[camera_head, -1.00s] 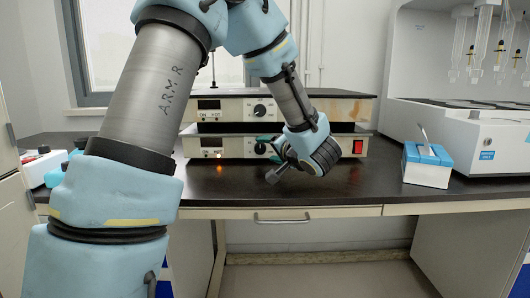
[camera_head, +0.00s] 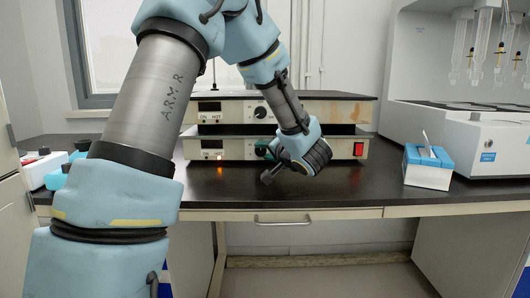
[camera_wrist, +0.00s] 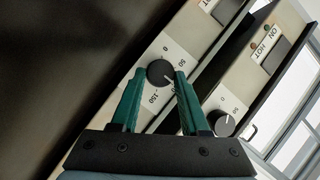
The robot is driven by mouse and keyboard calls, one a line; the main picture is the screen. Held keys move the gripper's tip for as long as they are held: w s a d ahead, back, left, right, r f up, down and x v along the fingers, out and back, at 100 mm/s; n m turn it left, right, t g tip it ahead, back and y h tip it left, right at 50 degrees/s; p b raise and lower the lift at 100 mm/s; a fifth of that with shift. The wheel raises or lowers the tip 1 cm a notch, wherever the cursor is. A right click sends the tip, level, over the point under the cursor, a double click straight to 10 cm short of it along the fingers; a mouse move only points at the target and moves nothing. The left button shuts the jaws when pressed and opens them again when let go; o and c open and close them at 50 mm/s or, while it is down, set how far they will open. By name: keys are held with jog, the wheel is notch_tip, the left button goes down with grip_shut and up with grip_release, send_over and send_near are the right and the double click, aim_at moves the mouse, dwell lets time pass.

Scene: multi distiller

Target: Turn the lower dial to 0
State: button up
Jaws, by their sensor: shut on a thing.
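The lower dial (camera_wrist: 160,73) is a black round knob on the light front panel of the lower unit (camera_head: 235,149). Its white mark points toward the lower right in the wrist view, near the right finger. The printed 0, 50 and 150 show around it; part of the scale is hidden by the finger. My gripper (camera_wrist: 160,75) has green fingers, one on each side of the dial, and is shut on it. In the head view my gripper (camera_head: 266,150) largely covers the lower dial.
The upper unit (camera_head: 230,110) sits directly above, with its own dial (camera_head: 260,112). A red switch (camera_head: 358,149) is at the lower unit's right end. A blue-and-white tissue box (camera_head: 428,166) stands to the right. The black bench front is clear.

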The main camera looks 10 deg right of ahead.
grip_shut()
jog(key=shift+r+p, duration=0.15)
jog(key=shift+p, duration=0.15)
